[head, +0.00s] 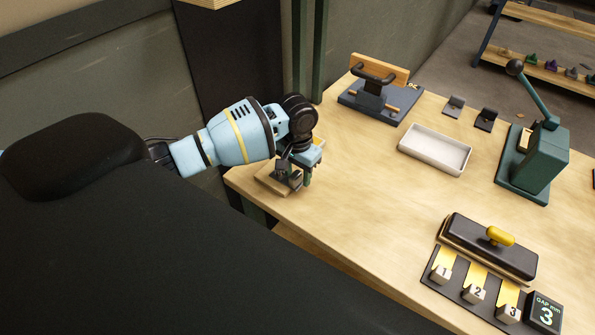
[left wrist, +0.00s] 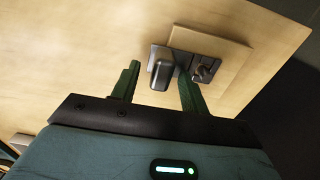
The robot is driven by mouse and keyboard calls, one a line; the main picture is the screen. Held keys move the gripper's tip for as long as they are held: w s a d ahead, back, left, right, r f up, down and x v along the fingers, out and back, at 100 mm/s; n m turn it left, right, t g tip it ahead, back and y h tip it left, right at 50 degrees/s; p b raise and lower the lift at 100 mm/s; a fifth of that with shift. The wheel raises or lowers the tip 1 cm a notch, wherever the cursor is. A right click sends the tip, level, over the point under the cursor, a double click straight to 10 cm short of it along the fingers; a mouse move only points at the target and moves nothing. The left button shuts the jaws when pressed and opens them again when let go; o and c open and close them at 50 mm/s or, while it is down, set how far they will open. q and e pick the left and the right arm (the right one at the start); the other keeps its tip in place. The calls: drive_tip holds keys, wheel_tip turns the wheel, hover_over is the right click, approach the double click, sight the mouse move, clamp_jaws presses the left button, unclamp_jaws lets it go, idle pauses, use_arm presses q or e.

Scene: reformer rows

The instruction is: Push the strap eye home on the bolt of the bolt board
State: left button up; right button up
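The bolt board (head: 264,186) is a small wooden board near the table's left corner; it also shows in the left wrist view (left wrist: 236,62). A dark bolt (left wrist: 204,68) stands on it, with a flat dark strap piece (left wrist: 186,52) beside or around it. I cannot tell how far the eye sits on the bolt. A grey upright block (left wrist: 161,73) is at the strap's left end. My left gripper (head: 300,178) is over the board, its green fingers apart on either side of the block (left wrist: 158,78). The right finger hides part of the strap. My right gripper is not seen.
A white tray (head: 434,150), a blue stand with a black handle (head: 378,100) and a green lever press (head: 540,160) stand farther right. A dark block with a yellow knob (head: 488,247) and a numbered gauge rack (head: 473,293) are at the front. The table's middle is clear.

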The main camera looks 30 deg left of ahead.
sight(297, 172)
use_arm(q)
drive_tip(key=shift+r, duration=3.95)
drive_tip(key=shift+s+f, duration=0.1)
